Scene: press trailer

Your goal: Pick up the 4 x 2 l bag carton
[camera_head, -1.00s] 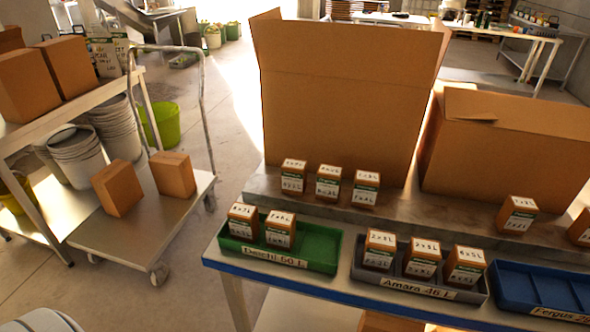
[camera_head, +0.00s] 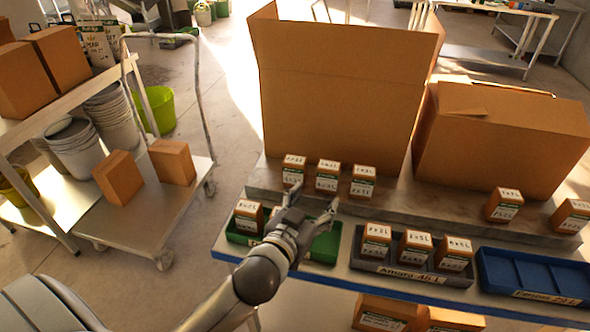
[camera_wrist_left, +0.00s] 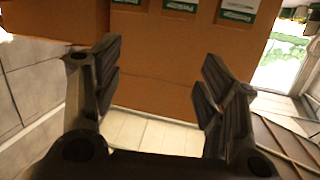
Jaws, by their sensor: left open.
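Three small brown cartons with white-and-green labels stand in a row on the raised ledge: a left one (camera_head: 293,170), a middle one (camera_head: 328,176) and a right one (camera_head: 362,182). Their print is too small to tell surely which reads 4 x 2 l. My left gripper (camera_head: 311,203) is open and empty, its fingertips just in front of this row. It hides part of the green tray (camera_head: 322,248) and any carton behind it. In the left wrist view, brown cardboard (camera_wrist_left: 180,60) with labels along the top lies beyond the open fingers (camera_wrist_left: 155,85).
A grey tray (camera_head: 430,277) holds three cartons. A blue tray (camera_head: 535,275) looks empty. Two more cartons (camera_head: 503,205) (camera_head: 570,216) stand on the ledge at right. Large open boxes (camera_head: 335,100) (camera_head: 500,140) stand behind. A trolley (camera_head: 150,215) with two cartons is at left.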

